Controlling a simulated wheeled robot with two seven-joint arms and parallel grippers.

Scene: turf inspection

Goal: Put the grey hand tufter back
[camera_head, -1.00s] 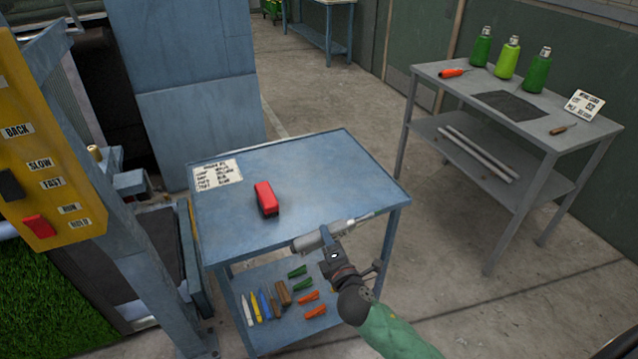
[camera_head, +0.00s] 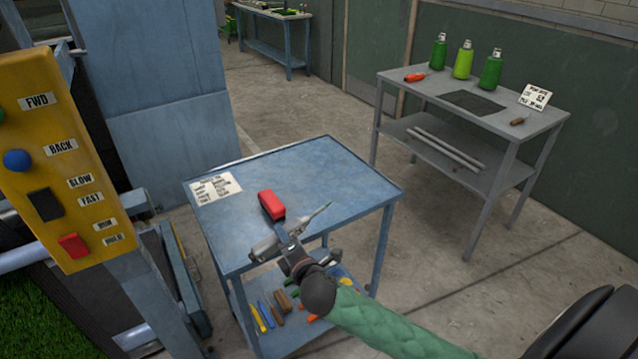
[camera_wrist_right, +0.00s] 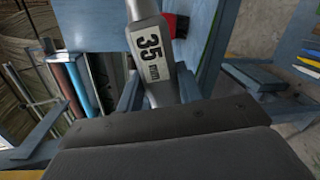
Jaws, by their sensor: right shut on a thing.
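The grey hand tufter (camera_head: 266,247) is in my right gripper (camera_head: 285,240), held over the front edge of the blue cart (camera_head: 330,165). Its thin needle end points to the upper right in the head view. In the right wrist view the grey tufter (camera_wrist_right: 148,55) carries a white label reading "35 mm", close above the dark gripper. My right gripper is shut on it; the fingertips are partly hidden. My left gripper is not in view.
A red block-like tool (camera_head: 271,205) and a white card (camera_head: 215,188) lie on the cart top. Several coloured tools are on its lower shelf. A yellow control panel (camera_head: 50,160) stands at left. A grey table (camera_head: 540,118) with green bottles stands at right.

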